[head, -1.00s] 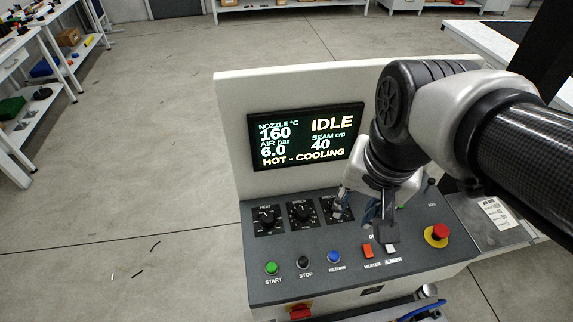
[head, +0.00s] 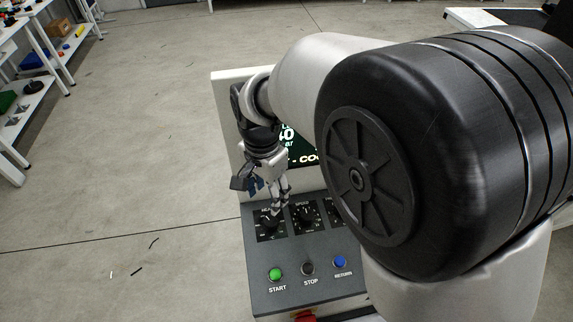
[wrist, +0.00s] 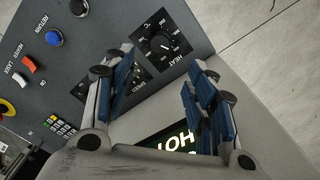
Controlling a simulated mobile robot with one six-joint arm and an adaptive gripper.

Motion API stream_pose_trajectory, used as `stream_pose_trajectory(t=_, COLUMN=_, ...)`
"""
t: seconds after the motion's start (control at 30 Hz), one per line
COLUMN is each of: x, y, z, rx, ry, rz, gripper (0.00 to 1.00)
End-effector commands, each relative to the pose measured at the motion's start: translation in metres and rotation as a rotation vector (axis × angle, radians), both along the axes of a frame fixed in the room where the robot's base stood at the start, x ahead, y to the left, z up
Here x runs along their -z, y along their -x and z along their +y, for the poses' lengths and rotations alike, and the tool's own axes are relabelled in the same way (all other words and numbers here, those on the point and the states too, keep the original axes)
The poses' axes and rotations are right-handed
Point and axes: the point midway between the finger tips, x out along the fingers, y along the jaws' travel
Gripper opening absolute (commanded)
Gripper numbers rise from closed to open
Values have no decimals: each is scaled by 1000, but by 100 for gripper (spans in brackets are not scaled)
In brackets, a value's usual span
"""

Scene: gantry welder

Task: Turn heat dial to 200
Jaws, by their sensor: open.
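The heat dial (head: 268,222) is a black knob on a dark square plate at the left end of the panel's dial row. In the wrist view the heat dial (wrist: 160,43) shows its white scale and stands just beyond my fingertips, between their lines. My gripper (head: 267,194) is open and empty, pointing down above the heat dial; it also shows in the wrist view (wrist: 162,62). I see no contact with the knob. The display (head: 291,145) is mostly hidden behind my arm, so the nozzle reading cannot be read now.
The speed dial (head: 305,214) sits right beside the heat dial, and the left finger partly covers its plate in the wrist view. The green start (head: 276,274), black stop (head: 308,268) and blue return (head: 339,262) buttons lie in front. My arm hides the panel's right side.

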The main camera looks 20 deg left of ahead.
Motion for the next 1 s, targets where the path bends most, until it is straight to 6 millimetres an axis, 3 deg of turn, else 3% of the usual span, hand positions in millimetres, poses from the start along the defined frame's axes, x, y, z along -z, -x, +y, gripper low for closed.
stream_pose_trajectory(t=0.03, x=15, y=1, z=-1, rx=0, ry=3, rz=3, gripper=51)
stream_pose_trajectory(t=0.2, x=53, y=1, z=-1, rx=0, ry=3, rz=3, gripper=51)
stream_pose_trajectory(t=0.5, x=103, y=0, z=-1, rx=0, ry=1, rz=2, gripper=51)
stream_pose_trajectory(t=0.7, x=114, y=0, z=-1, rx=0, ry=0, rz=0, gripper=51)
stream_pose_trajectory(t=1.0, x=114, y=0, z=0, rx=-1, ry=0, rz=0, gripper=49)
